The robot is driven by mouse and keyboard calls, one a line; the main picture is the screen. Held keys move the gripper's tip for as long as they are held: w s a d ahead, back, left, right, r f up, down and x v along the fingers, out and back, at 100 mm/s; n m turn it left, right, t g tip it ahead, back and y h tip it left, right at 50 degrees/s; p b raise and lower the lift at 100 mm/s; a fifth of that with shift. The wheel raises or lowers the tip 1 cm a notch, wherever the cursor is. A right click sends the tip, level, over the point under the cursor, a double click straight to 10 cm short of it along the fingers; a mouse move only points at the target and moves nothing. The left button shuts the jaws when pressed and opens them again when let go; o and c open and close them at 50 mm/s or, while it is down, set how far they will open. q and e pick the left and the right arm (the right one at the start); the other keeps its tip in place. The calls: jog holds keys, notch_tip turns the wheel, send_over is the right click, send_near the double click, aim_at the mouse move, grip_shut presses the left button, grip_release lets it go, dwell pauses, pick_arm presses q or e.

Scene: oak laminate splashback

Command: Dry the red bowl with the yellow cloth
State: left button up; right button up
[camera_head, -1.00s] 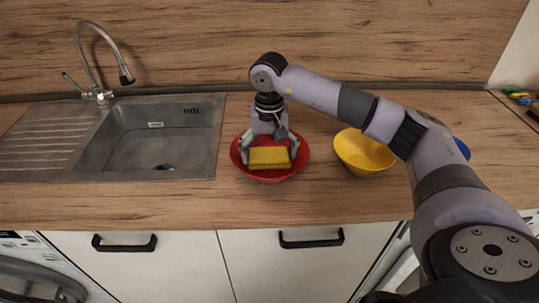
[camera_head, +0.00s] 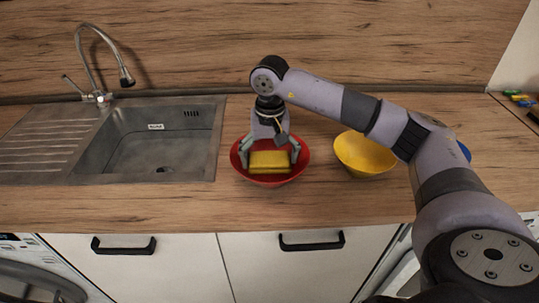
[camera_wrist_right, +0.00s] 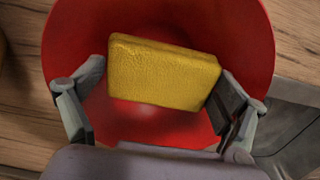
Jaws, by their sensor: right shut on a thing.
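The red bowl (camera_head: 271,180) stands upright on the wooden counter to the right of the sink. The yellow cloth (camera_head: 268,163) looks like a thick, sponge-like block and is inside the bowl. My right gripper (camera_head: 270,158) reaches down into the bowl and is shut on the cloth, one finger at each side. In the right wrist view the cloth (camera_wrist_right: 162,74) sits between the fingers, tilted, over the red inner wall of the bowl (camera_wrist_right: 235,40). I cannot tell whether the cloth presses on the bowl. My left gripper is not in view.
A yellow bowl (camera_head: 365,155) stands to the right of the red one. A blue item (camera_head: 464,151) is mostly hidden behind my right arm. The steel sink (camera_head: 150,150) with its tap (camera_head: 100,96) is at the left. Small coloured items (camera_head: 522,98) lie at the far right.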

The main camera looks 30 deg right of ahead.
notch_tip(320, 180, up, 13)
jog(key=p, duration=0.8)
jog(key=shift+w+d+r, duration=0.2)
jog(key=shift+w+d, duration=0.05)
jog(key=shift+w, duration=0.15)
dwell(0.4)
